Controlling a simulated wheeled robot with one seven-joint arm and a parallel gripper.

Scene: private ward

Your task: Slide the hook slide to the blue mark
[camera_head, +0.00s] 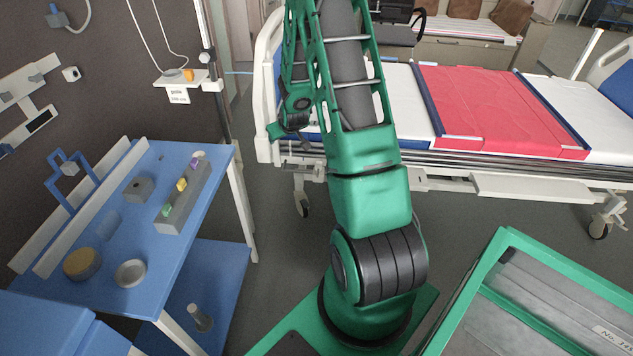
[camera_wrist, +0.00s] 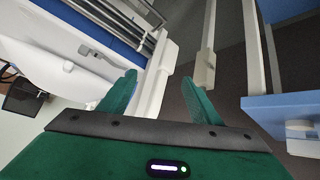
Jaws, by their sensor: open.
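A vertical white pole (camera_head: 207,42) stands left of my arm in the head view. A small white bracket (camera_head: 187,82) sits at the pole, with an orange piece (camera_head: 188,74), a hanging cord and a paper label. It may be the hook slide; I cannot tell for sure. A thin blue strip (camera_head: 238,73) reaches right from the pole near bracket height and may be the blue mark. My gripper (camera_wrist: 160,92) is open in the wrist view. Nothing shows between its green fingers except bed parts and floor behind. It is apart from the pole.
A blue table (camera_head: 185,180) at left bears a grey block strip (camera_head: 184,200) with coloured pieces, and round dishes (camera_head: 130,273). A bed (camera_head: 405,95) with a red cover (camera_head: 500,105) stands behind my arm. A green-edged bin (camera_head: 500,245) is at front right. Grey floor lies between.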

